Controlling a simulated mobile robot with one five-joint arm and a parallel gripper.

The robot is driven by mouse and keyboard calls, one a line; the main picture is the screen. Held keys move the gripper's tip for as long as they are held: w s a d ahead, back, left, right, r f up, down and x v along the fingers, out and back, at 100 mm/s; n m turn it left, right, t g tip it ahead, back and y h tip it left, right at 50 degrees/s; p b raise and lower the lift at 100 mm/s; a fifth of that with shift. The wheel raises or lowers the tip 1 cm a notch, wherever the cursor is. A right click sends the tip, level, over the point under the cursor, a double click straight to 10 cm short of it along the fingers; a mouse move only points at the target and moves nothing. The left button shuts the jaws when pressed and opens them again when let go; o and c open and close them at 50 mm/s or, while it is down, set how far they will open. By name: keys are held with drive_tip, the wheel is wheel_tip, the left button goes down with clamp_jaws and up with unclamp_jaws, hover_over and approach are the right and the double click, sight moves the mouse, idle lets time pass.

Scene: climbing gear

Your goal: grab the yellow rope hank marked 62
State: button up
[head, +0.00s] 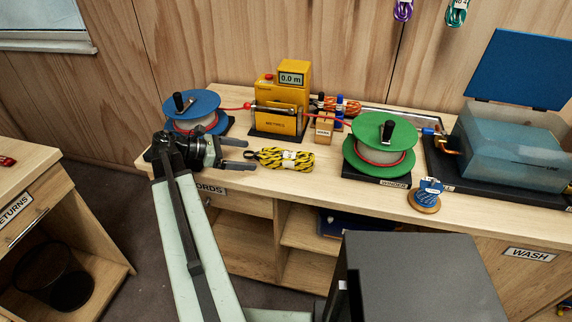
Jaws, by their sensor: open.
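A yellow rope hank (287,159) with black flecks lies on the wooden bench top, with a white label band around its middle. The print on the label is too small to read. A small dark loop shows at its left end. My gripper (250,161) comes in from the left, with its two dark fingers pointing right. The fingers are open and apart, just left of the hank's left end. Nothing shows between them, and I cannot tell whether they touch the loop.
Behind the hank stands a yellow meter (279,117) reading 0.0 m. A blue reel (192,108) is behind my gripper, and a green reel (380,142) stands right of the hank. A red line runs between the reels. The bench's front edge (300,192) is close below the hank.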

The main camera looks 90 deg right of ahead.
sight(258, 157)
drive_tip(key=x, duration=0.3)
drive_tip(key=shift+s+f+b, duration=0.1)
drive_tip(key=shift+s+b, duration=0.05)
drive_tip(key=shift+b, duration=0.2)
drive_tip(key=b+x, duration=0.2)
drive_tip(key=x, duration=0.2)
drive_tip(key=shift+s+f, duration=0.2)
drive_tip(key=shift+f, duration=0.05)
drive_tip(key=shift+s+d+f, duration=0.1)
drive_tip(key=shift+s+d, duration=0.1)
drive_tip(key=shift+s, duration=0.1)
drive_tip(key=c, duration=1.8)
wheel_tip(258, 157, up, 10)
drive_tip(key=p, duration=1)
drive_tip(key=shift+r, duration=0.25)
